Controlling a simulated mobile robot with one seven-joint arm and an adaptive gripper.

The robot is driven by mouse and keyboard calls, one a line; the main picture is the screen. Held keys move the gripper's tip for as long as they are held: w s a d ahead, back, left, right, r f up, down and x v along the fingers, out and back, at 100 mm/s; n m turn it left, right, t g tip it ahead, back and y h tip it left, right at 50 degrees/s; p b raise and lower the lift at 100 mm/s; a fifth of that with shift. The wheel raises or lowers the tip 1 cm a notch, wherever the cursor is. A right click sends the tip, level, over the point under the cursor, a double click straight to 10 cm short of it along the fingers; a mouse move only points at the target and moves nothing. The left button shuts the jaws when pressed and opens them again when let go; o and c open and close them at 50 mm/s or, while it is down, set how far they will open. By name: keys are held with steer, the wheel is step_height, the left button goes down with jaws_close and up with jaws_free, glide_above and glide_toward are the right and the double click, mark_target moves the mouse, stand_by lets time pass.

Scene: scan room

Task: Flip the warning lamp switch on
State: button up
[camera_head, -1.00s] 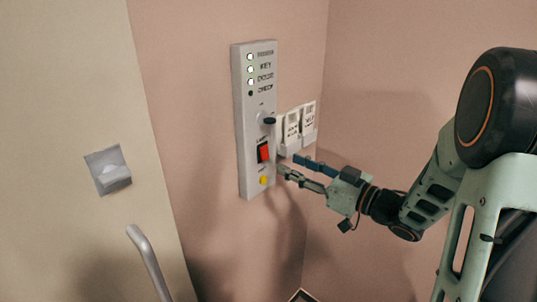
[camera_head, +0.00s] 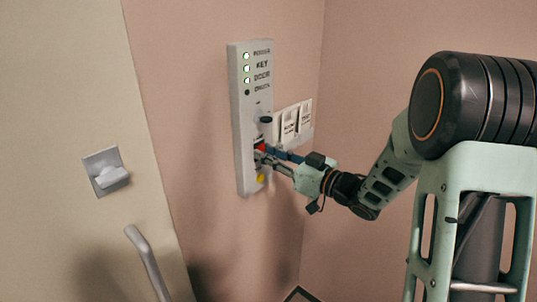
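A tall grey control panel (camera_head: 248,110) is fixed to the pink wall. Its red rocker switch (camera_head: 260,147) sits in the lower half, below a dark knob, and is now mostly covered by my gripper. My gripper (camera_head: 262,153) is at the front of the panel, its fingertips at the red switch. Whether they touch it cannot be told. Its two fingers show close together, and whether they are open or shut is unclear. The switch's position is hidden.
A yellow button (camera_head: 261,178) is just below the fingers, and the dark knob (camera_head: 266,119) is just above. White cards in a holder (camera_head: 297,121) hang right of the panel. A door handle (camera_head: 148,261) and a grey wall fitting (camera_head: 106,172) are at left.

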jaws_close()
steer(key=f+t+y+b, duration=0.1)
steer(key=b, duration=0.7)
steer(key=shift+f+t+y, duration=0.1)
steer(key=shift+t+y, duration=0.2)
steer(key=shift+y, duration=0.1)
steer(key=shift+b, duration=0.35)
steer(key=shift+r+y, duration=0.2)
steer(key=shift+y, duration=0.1)
